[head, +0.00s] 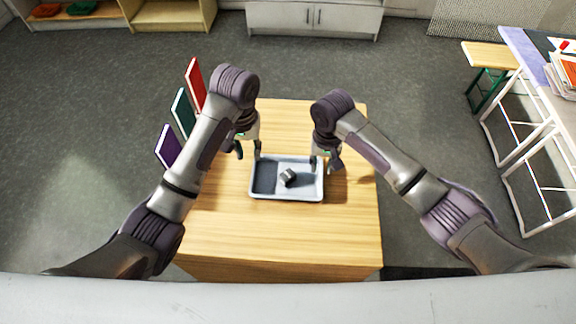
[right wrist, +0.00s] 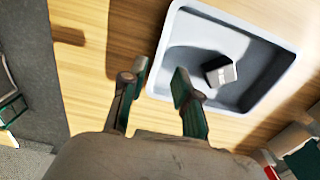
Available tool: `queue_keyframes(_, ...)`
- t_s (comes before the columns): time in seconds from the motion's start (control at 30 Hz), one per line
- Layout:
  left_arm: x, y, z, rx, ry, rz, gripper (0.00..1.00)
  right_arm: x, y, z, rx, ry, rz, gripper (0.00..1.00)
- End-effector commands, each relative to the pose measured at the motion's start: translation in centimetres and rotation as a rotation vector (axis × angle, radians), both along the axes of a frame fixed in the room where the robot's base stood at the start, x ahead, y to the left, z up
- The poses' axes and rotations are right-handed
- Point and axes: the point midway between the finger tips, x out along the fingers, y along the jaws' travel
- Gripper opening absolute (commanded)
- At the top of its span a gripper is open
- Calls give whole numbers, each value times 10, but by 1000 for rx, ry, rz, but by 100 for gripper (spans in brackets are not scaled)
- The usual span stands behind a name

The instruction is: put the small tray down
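The small tray (head: 285,198), pale blue-grey and shallow, appears to rest level on the wooden table; it also shows in the right wrist view (right wrist: 233,22). A small black and silver block (head: 288,177) lies in it, also seen in the right wrist view (right wrist: 220,71). My left gripper (head: 248,151) is at the tray's far left corner, fingers apart. My right gripper (head: 325,163) is at its right side, fingers apart; in the right wrist view (right wrist: 160,72) the tray's rim shows between and beyond the fingertips. Whether any finger touches the rim is unclear.
The wooden table (head: 225,232) has bare room in front of and behind the tray. Red (head: 195,85), teal (head: 183,112) and purple (head: 168,147) panels stand along its left side. A white-framed table (head: 530,140) stands at the right, a cabinet (head: 315,18) at the back.

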Motion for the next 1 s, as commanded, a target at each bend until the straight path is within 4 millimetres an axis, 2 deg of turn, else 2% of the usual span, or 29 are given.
queue_keyframes(0.1, 0, 0, 0, 0, 0, 0, 31, 0, 0, 26, 2, -1, 1, 31)
queue_keyframes(0.33, 0, 0, -1, 0, 0, 0, 31, 0, 0, 56, 0, 0, 0, 31)
queue_keyframes(0.5, 0, 0, -1, 0, 0, 0, 31, 0, 0, 63, 0, 2, 0, 31)
queue_keyframes(1.0, 0, 0, -1, 0, 0, 0, 31, 0, 0, 62, 0, 2, 0, 31)
